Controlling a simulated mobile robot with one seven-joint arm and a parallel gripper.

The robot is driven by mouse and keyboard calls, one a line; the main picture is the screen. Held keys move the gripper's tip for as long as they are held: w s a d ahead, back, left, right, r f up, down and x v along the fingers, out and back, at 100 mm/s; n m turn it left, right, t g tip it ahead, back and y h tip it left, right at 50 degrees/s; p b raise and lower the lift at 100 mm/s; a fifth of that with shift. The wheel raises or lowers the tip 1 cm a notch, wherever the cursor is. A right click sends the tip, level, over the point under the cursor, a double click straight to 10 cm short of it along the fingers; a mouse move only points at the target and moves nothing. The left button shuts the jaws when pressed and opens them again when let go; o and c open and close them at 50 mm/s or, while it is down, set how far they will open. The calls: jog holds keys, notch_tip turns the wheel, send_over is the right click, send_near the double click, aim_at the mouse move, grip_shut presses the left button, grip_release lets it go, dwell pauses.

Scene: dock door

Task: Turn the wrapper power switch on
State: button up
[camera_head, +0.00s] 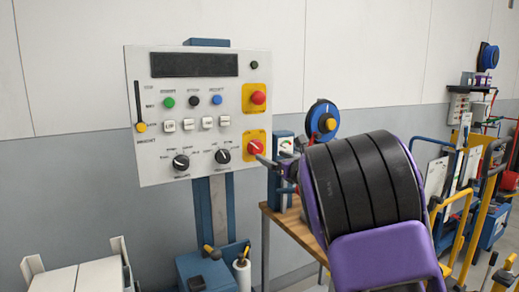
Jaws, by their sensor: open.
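The wrapper control panel (215,150) is a pale upright box facing me. At its lower right is a red rotary switch (254,148) on a yellow plate, which looks like the power switch. A pale mark shows on its knob, but its exact setting is too small to read. My gripper (268,166) shows only as a small dark part just right of and below the red switch, in front of the panel's edge. My black and purple arm hides the rest of it. Whether it touches the knob is unclear.
A red mushroom button (258,97) sits above the switch. Two black dials (181,162), several small buttons and a slider (141,127) fill the panel. A wooden table (285,219) stands behind my arm. Yellow-handled carts (462,215) crowd the right. White boxes (80,276) stand lower left.

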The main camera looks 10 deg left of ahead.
aim_at(258, 149)
jog(key=p+x, duration=0.1)
jog(key=x, duration=0.8)
jog(key=c, duration=1.4)
